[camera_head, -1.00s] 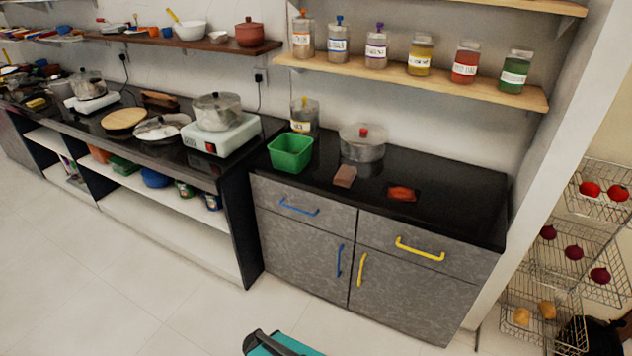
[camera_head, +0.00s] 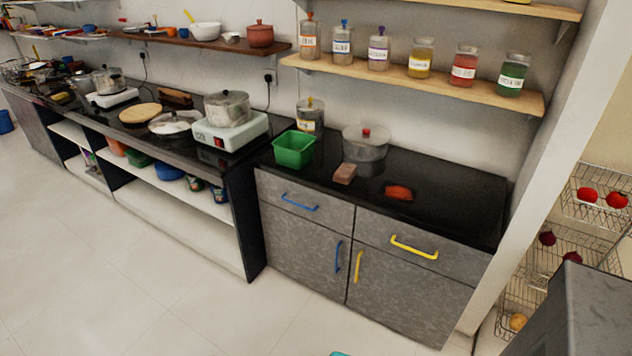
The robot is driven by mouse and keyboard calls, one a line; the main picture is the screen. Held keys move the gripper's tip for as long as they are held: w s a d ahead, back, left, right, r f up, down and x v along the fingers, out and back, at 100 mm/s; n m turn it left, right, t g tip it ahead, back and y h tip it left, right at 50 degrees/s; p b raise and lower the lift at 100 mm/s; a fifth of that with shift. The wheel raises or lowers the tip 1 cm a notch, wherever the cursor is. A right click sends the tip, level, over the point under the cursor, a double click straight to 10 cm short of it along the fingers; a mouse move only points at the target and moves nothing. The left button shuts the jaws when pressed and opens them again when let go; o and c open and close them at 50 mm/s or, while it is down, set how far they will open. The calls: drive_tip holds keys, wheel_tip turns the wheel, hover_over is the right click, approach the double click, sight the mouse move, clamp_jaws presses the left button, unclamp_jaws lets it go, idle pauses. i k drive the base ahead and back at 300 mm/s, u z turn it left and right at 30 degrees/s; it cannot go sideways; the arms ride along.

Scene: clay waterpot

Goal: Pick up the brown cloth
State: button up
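A small brown folded or block-shaped thing (camera_head: 345,173) lies on the black counter top (camera_head: 450,195) in front of a lidded metal pot. It may be the brown cloth, but it is too small to be sure. Another brown thing (camera_head: 175,97), possibly folded cloth, lies at the back of the left counter behind a round tan board. Both lie apart from my arm. My gripper does not show in this view.
A green tub (camera_head: 294,149), the metal pot (camera_head: 365,143) and an orange-red item (camera_head: 398,192) share the right counter. A shelf of jars (camera_head: 420,84) hangs above. A grey box-like thing (camera_head: 590,310) stands at front right, before wire baskets (camera_head: 595,190). The pale floor (camera_head: 150,270) is clear.

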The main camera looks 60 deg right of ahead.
sight(344, 175)
drive_tip(key=u, duration=0.25)
drive_tip(key=k, duration=0.65)
drive_tip(key=u, duration=0.5)
drive_tip(key=k, duration=0.7)
drive_tip(key=u, duration=0.1)
drive_tip(key=i, duration=0.95)
drive_tip(key=z, duration=0.6)
drive_tip(key=i, duration=0.7)
drive_tip(key=z, duration=0.95)
drive_tip(key=i, duration=0.8)
drive_tip(key=z, duration=0.45)
